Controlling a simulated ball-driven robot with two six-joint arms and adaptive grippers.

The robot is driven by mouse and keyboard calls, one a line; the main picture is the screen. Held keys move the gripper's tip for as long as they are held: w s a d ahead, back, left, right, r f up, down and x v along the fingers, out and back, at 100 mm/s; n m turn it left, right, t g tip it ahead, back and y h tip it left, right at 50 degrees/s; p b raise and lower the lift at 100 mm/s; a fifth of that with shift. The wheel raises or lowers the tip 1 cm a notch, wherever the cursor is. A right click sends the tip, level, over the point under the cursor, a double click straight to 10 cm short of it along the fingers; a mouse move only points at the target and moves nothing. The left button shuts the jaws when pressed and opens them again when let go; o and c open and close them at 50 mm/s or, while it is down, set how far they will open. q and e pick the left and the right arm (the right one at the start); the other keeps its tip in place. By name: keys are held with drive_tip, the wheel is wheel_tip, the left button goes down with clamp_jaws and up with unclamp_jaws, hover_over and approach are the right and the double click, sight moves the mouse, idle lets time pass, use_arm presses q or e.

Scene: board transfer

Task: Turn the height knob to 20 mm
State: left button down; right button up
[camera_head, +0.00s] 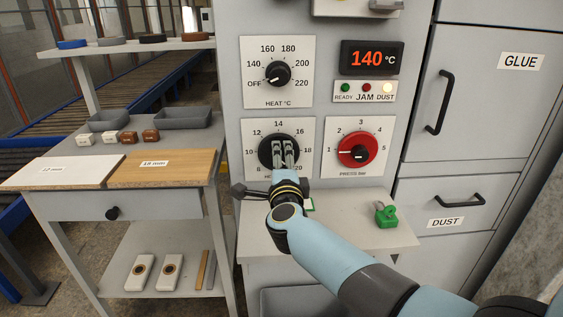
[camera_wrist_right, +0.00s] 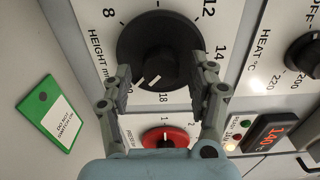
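The height knob (camera_head: 264,153) is a black round dial on a white plate, under the heat knob. My right gripper (camera_head: 284,149) is in front of it and hides part of the dial. In the right wrist view the height knob (camera_wrist_right: 160,62) has a raised grip between the two separated fingers of my right gripper (camera_wrist_right: 162,76). Gaps show beside the grip, so the gripper looks open. A white mark on the knob points down, near the 18; the exact reading cannot be told. My left gripper is not in view.
The red press knob (camera_head: 357,151) is right of the height knob, and the heat knob (camera_head: 277,75) is above it. A green padlock (camera_head: 386,215) stands on the ledge below. A side table (camera_head: 130,206) with boards stands at left.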

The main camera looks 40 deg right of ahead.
drive_tip(key=v, duration=1.2)
idle(0.3)
